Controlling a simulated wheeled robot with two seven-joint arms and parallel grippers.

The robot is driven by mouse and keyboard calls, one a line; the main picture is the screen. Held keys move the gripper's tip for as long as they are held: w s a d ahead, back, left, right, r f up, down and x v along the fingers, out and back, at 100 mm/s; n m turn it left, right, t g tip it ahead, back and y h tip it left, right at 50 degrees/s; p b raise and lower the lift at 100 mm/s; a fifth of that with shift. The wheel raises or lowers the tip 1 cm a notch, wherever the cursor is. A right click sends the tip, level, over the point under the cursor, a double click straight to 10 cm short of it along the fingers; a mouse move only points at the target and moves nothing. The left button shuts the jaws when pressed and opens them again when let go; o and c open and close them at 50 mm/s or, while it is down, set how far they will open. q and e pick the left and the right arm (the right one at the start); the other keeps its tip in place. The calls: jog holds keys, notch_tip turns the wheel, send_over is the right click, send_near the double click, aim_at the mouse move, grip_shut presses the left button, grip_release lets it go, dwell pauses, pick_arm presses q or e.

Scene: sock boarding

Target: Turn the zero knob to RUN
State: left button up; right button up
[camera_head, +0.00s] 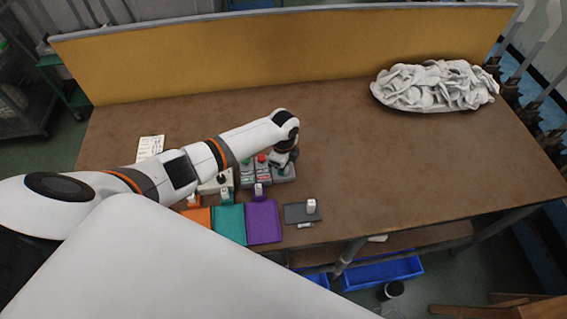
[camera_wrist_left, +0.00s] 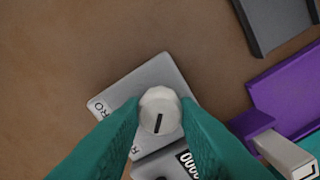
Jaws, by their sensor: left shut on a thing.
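The zero knob (camera_wrist_left: 160,103) is a pale, faceted round knob with a black pointer line on its lower half in the left wrist view. It sits on a grey box (camera_wrist_left: 150,78) whose label shows only "RO" and, lower down, what looks like an "R"; the rest is covered. My left gripper (camera_wrist_left: 159,116) has its teal fingers on both sides of the knob, shut on it. In the head view the left gripper (camera_head: 284,161) is over the grey box at the right end of the small devices, and the knob is hidden. The right gripper is not in view.
A black counter window with white digits (camera_wrist_left: 188,162) sits below the knob. Orange, teal (camera_head: 230,226) and purple (camera_head: 264,222) plates line the table's front edge, with a dark plate (camera_head: 296,213) to their right. A pile of pale socks (camera_head: 435,85) lies back right. The table's right middle is clear.

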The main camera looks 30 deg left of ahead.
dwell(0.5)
pick_arm(q)
jog(key=o, duration=1)
jog(key=shift+c, duration=0.2)
notch_tip(320, 180, up, 12)
jog(key=b, duration=0.1)
